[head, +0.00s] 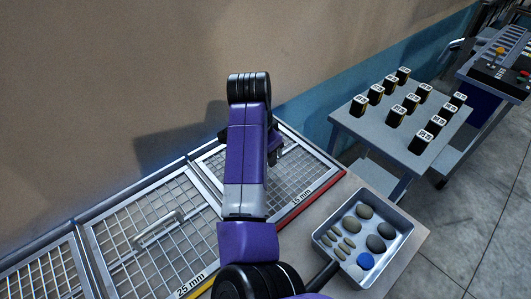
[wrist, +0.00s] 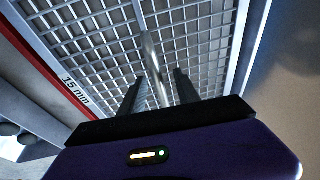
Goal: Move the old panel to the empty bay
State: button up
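The 15 mm mesh panel (head: 312,172), with a red front edge, lies at the right end of a row of framed panels. It also fills the wrist view (wrist: 90,45). My gripper (wrist: 160,80) is over this panel, its two dark fingers apart on either side of a pale handle bar (wrist: 150,52), with gaps showing. In the head view my gripper (head: 277,150) is mostly hidden behind my purple arm. The 25 mm panel (head: 130,265) with a handle (head: 160,228) lies left of it. I cannot tell which panel is old, and no clearly empty bay shows.
Another mesh section (head: 40,272) is cut off at the far left. A metal tray (head: 400,250) of stones and a blue disc stands at the right. A side table (head: 385,127) holds several dark labelled blocks. A wall (head: 130,70) rises behind the panels.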

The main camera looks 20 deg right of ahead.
jog(key=shift+s+f, duration=0.1)
jog(key=v, duration=0.8)
dwell(0.6)
